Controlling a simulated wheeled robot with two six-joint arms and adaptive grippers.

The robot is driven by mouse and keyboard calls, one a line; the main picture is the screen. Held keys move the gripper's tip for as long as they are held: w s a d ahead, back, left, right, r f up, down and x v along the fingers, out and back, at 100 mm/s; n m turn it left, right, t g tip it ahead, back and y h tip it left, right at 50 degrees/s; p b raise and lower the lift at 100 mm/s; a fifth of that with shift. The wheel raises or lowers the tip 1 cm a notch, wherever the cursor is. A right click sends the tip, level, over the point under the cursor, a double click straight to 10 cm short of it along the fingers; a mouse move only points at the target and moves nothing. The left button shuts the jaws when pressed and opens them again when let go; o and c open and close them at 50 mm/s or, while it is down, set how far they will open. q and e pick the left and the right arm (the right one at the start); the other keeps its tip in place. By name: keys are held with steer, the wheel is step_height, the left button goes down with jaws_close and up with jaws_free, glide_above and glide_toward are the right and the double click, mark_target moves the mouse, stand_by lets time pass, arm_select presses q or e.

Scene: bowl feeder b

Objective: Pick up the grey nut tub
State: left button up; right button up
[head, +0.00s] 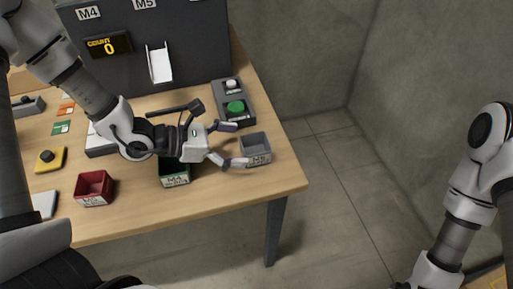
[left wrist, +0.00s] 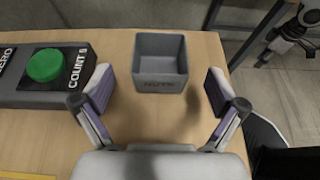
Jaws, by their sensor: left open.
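The grey nut tub (head: 256,150) is a small open box with a label on its front, upright near the right edge of the table. In the left wrist view the tub (left wrist: 160,85) lies straight ahead, between the lines of the two fingers and a little beyond their tips. My left gripper (head: 231,145) is open and empty, just left of the tub in the head view; its fingers also show in the left wrist view (left wrist: 160,88).
A control box with a green button (head: 236,107) stands behind the tub. A green tub (head: 174,181) sits partly under my left gripper, and a red tub (head: 94,188) is further left. A dark panel with a counter (head: 108,43) reading 0 stands at the back. The table (head: 225,205) is clear in front.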

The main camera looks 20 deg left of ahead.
mark_target(267, 146)
arm_select(q)
steer(key=shift+x, duration=2.75)
steer(key=shift+r, duration=0.15)
steer(key=c, duration=1.2)
